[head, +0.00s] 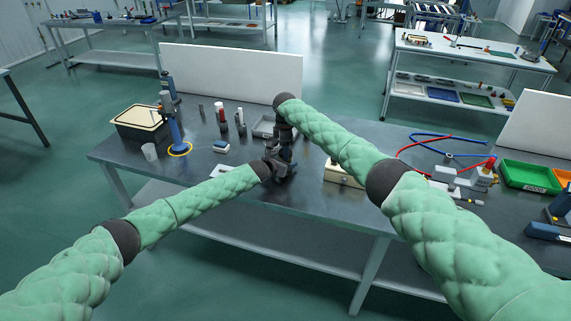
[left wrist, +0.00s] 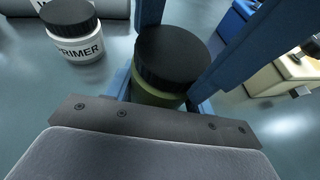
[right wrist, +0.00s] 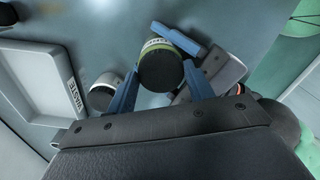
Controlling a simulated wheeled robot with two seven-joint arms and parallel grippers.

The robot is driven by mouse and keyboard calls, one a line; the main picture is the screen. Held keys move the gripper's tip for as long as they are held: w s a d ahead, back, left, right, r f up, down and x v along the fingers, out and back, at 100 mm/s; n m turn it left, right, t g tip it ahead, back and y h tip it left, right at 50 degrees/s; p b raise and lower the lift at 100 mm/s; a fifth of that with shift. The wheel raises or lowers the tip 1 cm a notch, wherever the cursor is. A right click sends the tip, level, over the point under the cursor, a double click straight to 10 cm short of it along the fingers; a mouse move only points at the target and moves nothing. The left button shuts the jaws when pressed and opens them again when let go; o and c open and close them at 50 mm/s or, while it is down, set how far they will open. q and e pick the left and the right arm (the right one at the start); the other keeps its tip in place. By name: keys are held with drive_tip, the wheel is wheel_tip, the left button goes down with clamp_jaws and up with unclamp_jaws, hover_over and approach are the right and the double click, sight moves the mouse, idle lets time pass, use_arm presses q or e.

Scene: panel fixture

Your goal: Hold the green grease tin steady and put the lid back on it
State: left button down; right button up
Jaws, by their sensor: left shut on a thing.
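The green grease tin (left wrist: 150,95) stands upright in the left wrist view, with its black lid (left wrist: 168,55) on top. I see no gap between lid and tin, but cannot tell how tightly it is seated. In the right wrist view the lid (right wrist: 161,72) covers most of the tin, leaving a green labelled edge (right wrist: 165,38). My left gripper (left wrist: 160,92) is shut on the tin's body. My right gripper (right wrist: 158,76) is open from above, its fingers on either side of the lid. In the head view, the grippers and arms hide the tin.
A white primer tin (left wrist: 75,45) stands close beside the green tin. A grey waste tray (right wrist: 38,112) lies nearby. On the bench (head: 222,185) are bottles (head: 221,116), a cream box (head: 341,175) and a green bin (head: 528,177). A white panel (head: 215,72) stands behind.

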drive_tip(key=c, duration=0.6)
drive_tip(key=shift+m, duration=1.6)
drive_tip(key=o, duration=1.1)
drive_tip(key=shift+a, duration=0.1)
